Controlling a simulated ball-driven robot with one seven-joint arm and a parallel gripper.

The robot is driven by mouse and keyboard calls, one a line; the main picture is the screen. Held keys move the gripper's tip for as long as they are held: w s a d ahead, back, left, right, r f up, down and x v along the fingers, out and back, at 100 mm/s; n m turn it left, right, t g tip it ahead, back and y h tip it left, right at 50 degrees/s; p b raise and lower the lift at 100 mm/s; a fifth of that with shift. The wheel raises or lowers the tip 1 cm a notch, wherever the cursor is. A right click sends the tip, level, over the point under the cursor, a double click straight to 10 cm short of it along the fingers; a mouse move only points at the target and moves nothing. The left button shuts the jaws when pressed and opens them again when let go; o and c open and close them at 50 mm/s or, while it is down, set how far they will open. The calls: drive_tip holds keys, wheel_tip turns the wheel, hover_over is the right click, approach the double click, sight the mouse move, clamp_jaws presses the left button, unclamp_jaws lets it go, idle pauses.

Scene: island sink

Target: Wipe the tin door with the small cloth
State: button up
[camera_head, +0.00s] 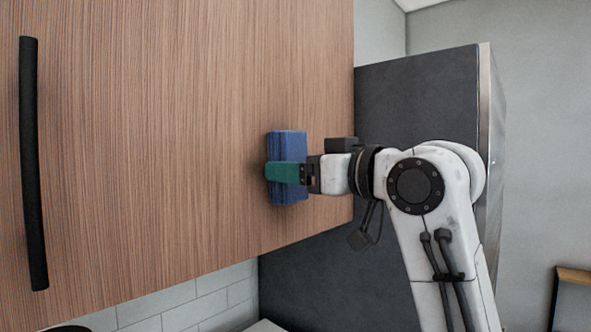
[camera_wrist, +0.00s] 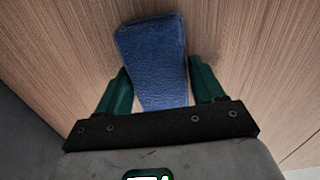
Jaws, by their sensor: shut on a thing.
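A small blue cloth (camera_head: 290,147), folded into a thick pad, is held in my gripper (camera_head: 283,173). It also shows in the wrist view (camera_wrist: 155,60) between my gripper's green fingers (camera_wrist: 158,90). The gripper is shut on the cloth. The wood-grained cabinet door (camera_head: 150,130) fills the left of the head view, and its surface lies behind the cloth in the wrist view (camera_wrist: 265,60). The cloth is at the door's right part, near the lower edge. It seems to be against the door, but I cannot tell whether it touches. I see no clear tin surface on the door.
A long black handle (camera_head: 33,165) stands out on the left of the door. A dark grey tall unit (camera_head: 415,100) with a metal edge stands to the right, behind my arm. White tiles (camera_head: 200,305) show below the door.

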drive_tip(key=shift+s+a, duration=1.15)
drive_tip(key=shift+s, duration=0.3)
drive_tip(key=shift+s+a, duration=1.15)
drive_tip(key=shift+s, duration=0.3)
drive_tip(key=v, duration=0.6)
drive_tip(key=shift+b, duration=0.45)
drive_tip(key=shift+d, duration=0.2)
drive_tip(key=v, duration=0.2)
drive_tip(key=shift+s+d, duration=0.3)
